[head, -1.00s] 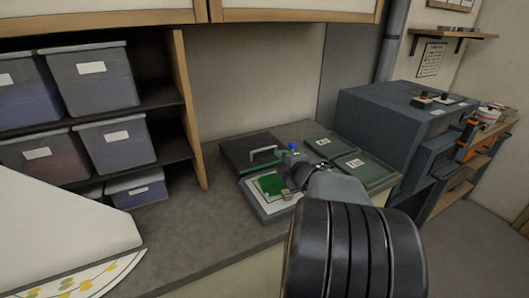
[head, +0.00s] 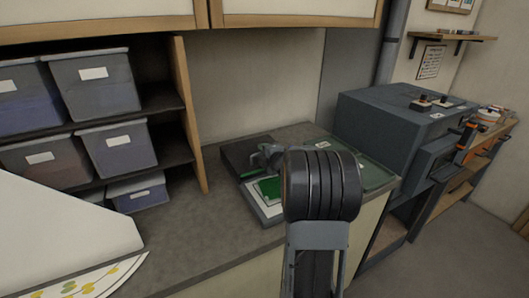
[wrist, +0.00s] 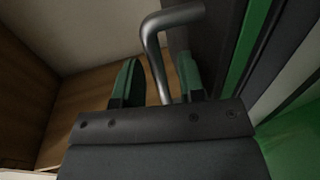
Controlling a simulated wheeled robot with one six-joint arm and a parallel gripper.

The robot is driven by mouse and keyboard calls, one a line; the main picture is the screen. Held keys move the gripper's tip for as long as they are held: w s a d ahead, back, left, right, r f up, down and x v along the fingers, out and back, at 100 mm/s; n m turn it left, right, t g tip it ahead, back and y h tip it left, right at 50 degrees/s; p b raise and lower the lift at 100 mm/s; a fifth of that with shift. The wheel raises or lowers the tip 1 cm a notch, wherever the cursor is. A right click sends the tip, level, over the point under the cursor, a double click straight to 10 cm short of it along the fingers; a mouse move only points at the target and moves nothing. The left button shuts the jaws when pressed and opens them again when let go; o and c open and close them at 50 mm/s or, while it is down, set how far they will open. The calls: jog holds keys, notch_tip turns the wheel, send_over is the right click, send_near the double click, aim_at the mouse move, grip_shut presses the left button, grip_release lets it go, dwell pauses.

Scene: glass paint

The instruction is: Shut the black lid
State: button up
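The black lid (head: 236,153) is open at the back of a flat unit on the counter, partly hidden by my arm. In the wrist view its dark panel (wrist: 213,35) is on the right. Its bent silver handle (wrist: 155,55) runs down between the two green fingertips of my gripper (wrist: 158,80). The fingers are apart, with the handle nearer the right one; a gap shows on the left. In the head view my gripper (head: 268,157) is at the lid, and the handle is not clear there. The unit's base (head: 270,214) holds a green sheet (head: 267,188).
A green box (head: 376,175) stands right of the unit. A grey machine (head: 385,125) is farther right. Bins (head: 95,85) fill the shelves at left. The counter (head: 200,230) in front of the shelves is clear.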

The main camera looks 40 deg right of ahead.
jog(key=shift+w, duration=0.25)
jog(key=shift+c, duration=0.3)
grip_shut()
